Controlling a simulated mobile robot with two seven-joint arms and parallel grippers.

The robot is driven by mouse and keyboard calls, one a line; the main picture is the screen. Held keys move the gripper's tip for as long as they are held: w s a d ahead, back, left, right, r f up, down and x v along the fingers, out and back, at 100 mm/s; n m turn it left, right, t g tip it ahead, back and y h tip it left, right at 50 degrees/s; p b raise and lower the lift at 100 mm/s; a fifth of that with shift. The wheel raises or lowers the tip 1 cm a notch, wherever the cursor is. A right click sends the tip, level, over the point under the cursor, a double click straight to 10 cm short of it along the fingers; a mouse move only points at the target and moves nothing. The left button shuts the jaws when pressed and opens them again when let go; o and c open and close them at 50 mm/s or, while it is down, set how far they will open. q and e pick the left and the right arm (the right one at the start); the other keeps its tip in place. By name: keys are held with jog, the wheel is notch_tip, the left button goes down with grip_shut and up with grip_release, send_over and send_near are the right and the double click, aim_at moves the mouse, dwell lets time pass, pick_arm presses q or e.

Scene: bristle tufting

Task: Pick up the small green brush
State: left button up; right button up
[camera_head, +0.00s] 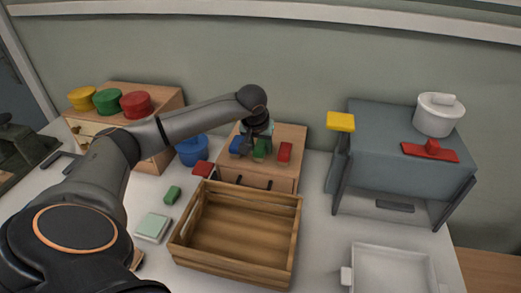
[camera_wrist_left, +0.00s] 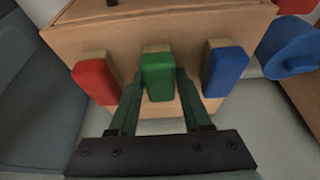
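The small green brush, a green block with a tan upper part, sits on the wooden cabinet, between a blue brush (camera_head: 237,145) and a red brush (camera_head: 284,152). In the head view the green brush (camera_head: 260,149) is partly hidden by my left gripper (camera_head: 258,142), which points down over it. In the left wrist view the green brush (camera_wrist_left: 158,78) lies between the two fingers of my left gripper (camera_wrist_left: 160,80), one close along each side. Whether the fingers press on it cannot be told. My right gripper is not in view.
The wooden cabinet (camera_head: 268,185) stands behind an empty wooden crate (camera_head: 240,271). A blue cup (camera_head: 192,151) and a red block (camera_head: 203,169) are left of it. A green block (camera_head: 172,194) lies on the table. A grey stand (camera_head: 390,135) is at right.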

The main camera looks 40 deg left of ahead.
pick_arm(q)
grip_shut()
dwell(0.3)
